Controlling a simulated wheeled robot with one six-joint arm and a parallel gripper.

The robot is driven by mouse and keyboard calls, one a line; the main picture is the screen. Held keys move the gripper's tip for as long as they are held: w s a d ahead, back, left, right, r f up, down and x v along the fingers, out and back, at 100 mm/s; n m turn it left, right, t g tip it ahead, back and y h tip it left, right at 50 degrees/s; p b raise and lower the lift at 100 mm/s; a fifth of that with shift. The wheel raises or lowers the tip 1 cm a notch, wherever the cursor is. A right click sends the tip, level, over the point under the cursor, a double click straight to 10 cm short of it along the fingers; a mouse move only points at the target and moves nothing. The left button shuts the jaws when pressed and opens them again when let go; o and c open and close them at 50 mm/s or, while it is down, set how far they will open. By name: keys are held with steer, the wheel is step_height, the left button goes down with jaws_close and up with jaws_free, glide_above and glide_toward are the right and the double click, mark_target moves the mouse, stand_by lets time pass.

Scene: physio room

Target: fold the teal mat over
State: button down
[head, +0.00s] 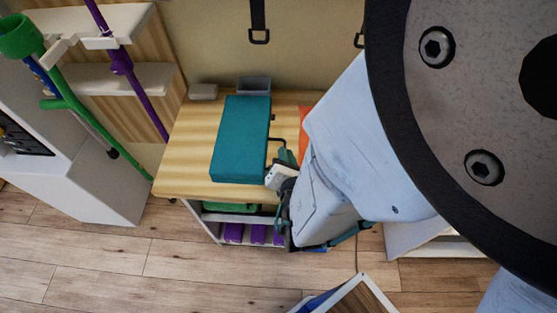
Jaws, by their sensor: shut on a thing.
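The teal mat (241,140) lies on the wooden table (190,150) as a thick, flat block, its long side running away from me. My gripper (277,153) is at the mat's right edge, near its front half. It is shut on the mat's edge, though the grip itself is small and partly hidden by my wrist. My arm covers the table's right side, so whether any of the mat extends behind it cannot be seen.
A grey bin (254,84) and a small beige block (203,92) stand at the table's back. An orange item (304,122) shows beside my arm. Purple boxes (234,233) sit on the shelf below. The table's left strip is clear.

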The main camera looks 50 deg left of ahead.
steer(key=shift+s+d+f, duration=0.1)
steer(key=shift+s+f, duration=0.15)
steer(key=shift+f, duration=0.35)
steer(key=c, duration=1.5)
jaws_free()
steer(key=shift+w+f, duration=0.15)
steer(key=shift+f, duration=0.05)
steer(key=shift+c, duration=0.2)
steer(key=shift+r, duration=0.1)
steer(key=shift+r, duration=0.1)
